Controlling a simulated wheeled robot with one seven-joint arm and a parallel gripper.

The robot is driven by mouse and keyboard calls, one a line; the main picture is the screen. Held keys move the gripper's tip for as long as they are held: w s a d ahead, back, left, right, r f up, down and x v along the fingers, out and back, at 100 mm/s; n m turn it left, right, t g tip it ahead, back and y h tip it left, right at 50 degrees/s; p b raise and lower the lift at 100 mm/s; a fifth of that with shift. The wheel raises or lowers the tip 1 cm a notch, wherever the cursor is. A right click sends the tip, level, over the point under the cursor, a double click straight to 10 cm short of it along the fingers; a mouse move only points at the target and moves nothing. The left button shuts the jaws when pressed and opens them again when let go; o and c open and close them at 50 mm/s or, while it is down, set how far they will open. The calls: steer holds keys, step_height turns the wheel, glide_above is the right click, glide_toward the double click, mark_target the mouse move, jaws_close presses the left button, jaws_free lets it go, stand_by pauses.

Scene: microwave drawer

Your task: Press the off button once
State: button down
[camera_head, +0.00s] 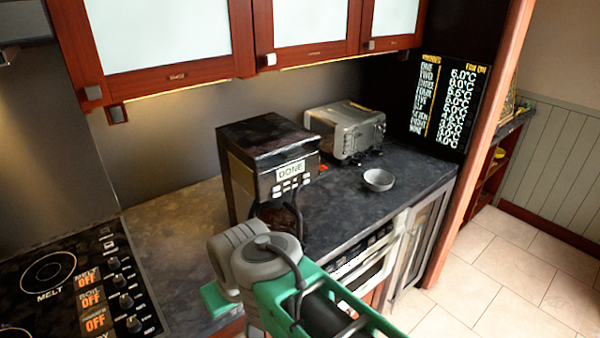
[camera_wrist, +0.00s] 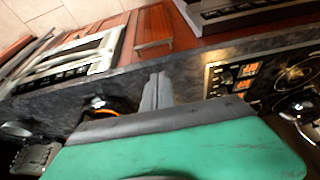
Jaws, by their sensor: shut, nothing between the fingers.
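The microwave drawer (camera_head: 375,270) is a pale front with a dark control strip (camera_head: 363,250), set under the counter edge in the head view. My arm covers its lower left part. It also shows tilted at the upper left of the wrist view (camera_wrist: 72,60). I cannot make out an off button on its strip. My gripper (camera_wrist: 158,88) is shut and empty in the wrist view, with its grey fingers apart from the microwave drawer and in front of the counter edge. In the head view the fingers are hidden behind my arm.
A coffee maker (camera_head: 265,150) with a "DONE" display stands on the dark counter (camera_head: 340,205), close behind my arm. A toaster (camera_head: 345,130) and grey bowl (camera_head: 378,180) are farther right. The cooktop (camera_head: 75,290) is left. Wall cabinets (camera_head: 305,25) hang above. Tiled floor (camera_head: 490,285) is clear at right.

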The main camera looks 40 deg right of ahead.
mark_target(306, 175)
steer(key=w+d+r+m+t, duration=0.1)
steer(key=w+d+r+m, duration=0.25)
steer(key=w+d, duration=0.35)
steer(key=s+d+r+m+t, duration=0.1)
steer(key=d+r+m, duration=0.1)
steer(key=d, duration=1)
steer(key=s+d+r+m+t, duration=0.2)
steer(key=d+r+m, duration=0.1)
steer(key=d, duration=0.9)
steer(key=shift+s+d+r+t+h, duration=0.2)
steer(key=shift+r+t+h, duration=0.1)
steer(key=shift+r, duration=0.35)
steer(key=shift+w, duration=0.1)
steer(key=w, duration=0.8)
steer(key=shift+w, duration=0.4)
steer(key=shift+a, duration=0.1)
steer(key=shift+w, duration=0.4)
